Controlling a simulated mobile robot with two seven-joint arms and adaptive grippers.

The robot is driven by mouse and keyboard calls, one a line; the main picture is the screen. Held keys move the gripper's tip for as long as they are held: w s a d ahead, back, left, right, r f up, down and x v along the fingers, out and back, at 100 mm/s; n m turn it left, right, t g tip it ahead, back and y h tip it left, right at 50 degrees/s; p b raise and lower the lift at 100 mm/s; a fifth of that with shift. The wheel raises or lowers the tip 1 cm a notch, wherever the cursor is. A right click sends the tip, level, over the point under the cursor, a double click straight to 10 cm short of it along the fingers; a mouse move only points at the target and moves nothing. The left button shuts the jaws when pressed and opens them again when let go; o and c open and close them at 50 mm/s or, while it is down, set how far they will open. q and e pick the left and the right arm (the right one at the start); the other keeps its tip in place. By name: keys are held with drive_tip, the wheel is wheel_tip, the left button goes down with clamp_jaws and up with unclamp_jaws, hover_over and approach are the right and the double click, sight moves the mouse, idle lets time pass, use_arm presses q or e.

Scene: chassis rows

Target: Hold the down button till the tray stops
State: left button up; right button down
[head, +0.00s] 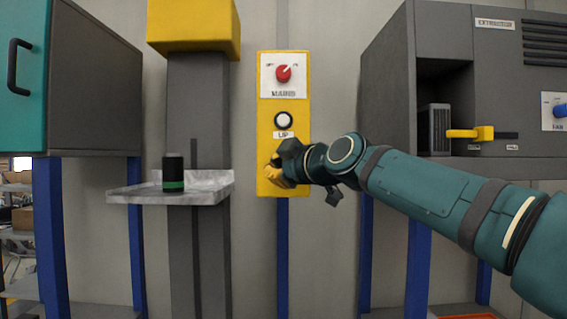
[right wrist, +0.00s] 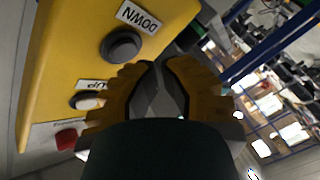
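The yellow control panel (head: 262,120) stands upright in the middle of the head view. Its DOWN button (right wrist: 122,45) is a dark grey round knob, clear in the right wrist view but hidden behind my right gripper in the head view. My right gripper (head: 274,172) is in front of the panel's lower part. Its yellow fingers (right wrist: 160,66) are drawn together, with nothing between them, beside the DOWN button; I see no contact. The grey tray (head: 212,190) sits on the dark column, level with the panel's lower part. My left gripper is not in view.
A black can with a green band (head: 173,172) stands on the tray. The white UP button (head: 283,120) and red MAINS knob (head: 283,73) are above on the panel. A teal-doored cabinet (head: 95,80) is at left, a grey extractor unit (head: 385,90) at right.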

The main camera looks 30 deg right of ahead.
drive_tip(key=shift+w+d, duration=0.1)
idle(0.4)
drive_tip(key=shift+w+d, duration=0.15)
drive_tip(key=shift+w, duration=0.15)
drive_tip(key=shift+w+d+b, duration=0.2)
drive_tip(key=shift+w+b, duration=0.1)
drive_tip(key=shift+b, duration=0.1)
idle(0.7)
idle(4.1)
drive_tip(key=shift+s+a, duration=0.45)
drive_tip(key=shift+s, duration=0.25)
drive_tip(key=shift+s+a+b, duration=0.15)
drive_tip(key=shift+s+a, duration=0.3)
drive_tip(key=shift+s, duration=0.25)
drive_tip(key=shift+s+a+b, duration=0.1)
drive_tip(key=shift+s+a, duration=0.3)
drive_tip(key=shift+s, duration=0.35)
drive_tip(key=shift+s+a+b, duration=0.15)
drive_tip(key=shift+s+a, duration=0.3)
drive_tip(key=shift+s, duration=0.25)
